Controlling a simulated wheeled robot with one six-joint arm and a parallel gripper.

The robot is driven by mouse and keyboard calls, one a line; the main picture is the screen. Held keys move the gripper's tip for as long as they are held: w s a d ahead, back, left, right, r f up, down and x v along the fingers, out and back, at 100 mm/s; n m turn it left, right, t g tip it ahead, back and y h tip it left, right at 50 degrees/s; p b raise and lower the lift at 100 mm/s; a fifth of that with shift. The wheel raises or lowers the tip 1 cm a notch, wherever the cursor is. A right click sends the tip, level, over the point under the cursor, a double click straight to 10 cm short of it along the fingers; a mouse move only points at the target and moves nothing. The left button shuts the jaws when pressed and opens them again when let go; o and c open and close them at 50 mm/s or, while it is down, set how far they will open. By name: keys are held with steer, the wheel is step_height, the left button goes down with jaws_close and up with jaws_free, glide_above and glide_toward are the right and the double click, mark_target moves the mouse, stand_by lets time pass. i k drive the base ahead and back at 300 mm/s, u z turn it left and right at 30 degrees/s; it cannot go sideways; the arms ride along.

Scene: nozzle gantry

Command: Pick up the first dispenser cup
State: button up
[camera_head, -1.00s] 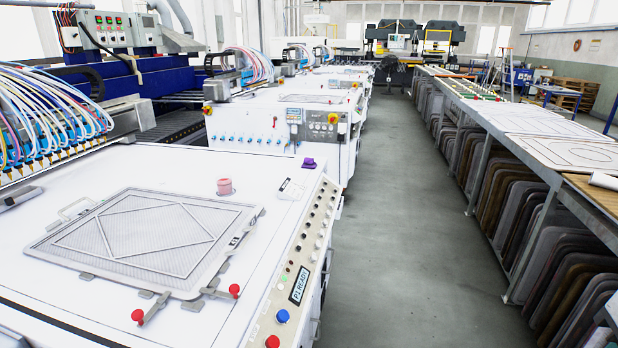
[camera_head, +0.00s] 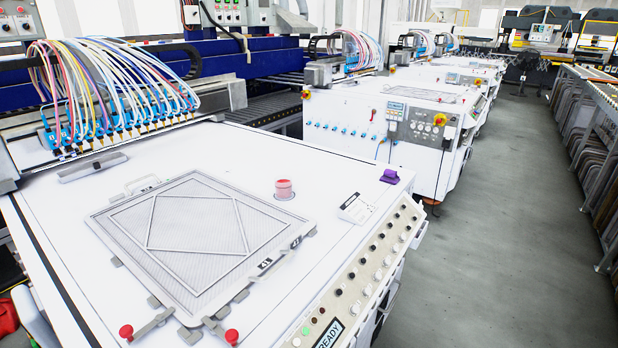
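A small pink cup (camera_head: 284,188) stands upright on the white machine table (camera_head: 335,160), near its right side and behind the screen frame. It looks like the dispenser cup; a dark ring shows on the table around its base. A purple object (camera_head: 390,176) sits to its right at the table's edge. My gripper is not in view.
A grey screen frame (camera_head: 248,222) with a diamond pattern lies on the table. Red-knobbed clamps (camera_head: 126,332) are at its front. The nozzle row (camera_head: 125,125) with coloured hoses stands at the back left. A clear grey aisle (camera_head: 480,260) runs along the right.

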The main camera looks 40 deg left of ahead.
mark_target(283, 187)
steer(key=i, duration=2.9)
steer(key=u, duration=3.25)
steer(key=i, duration=0.5)
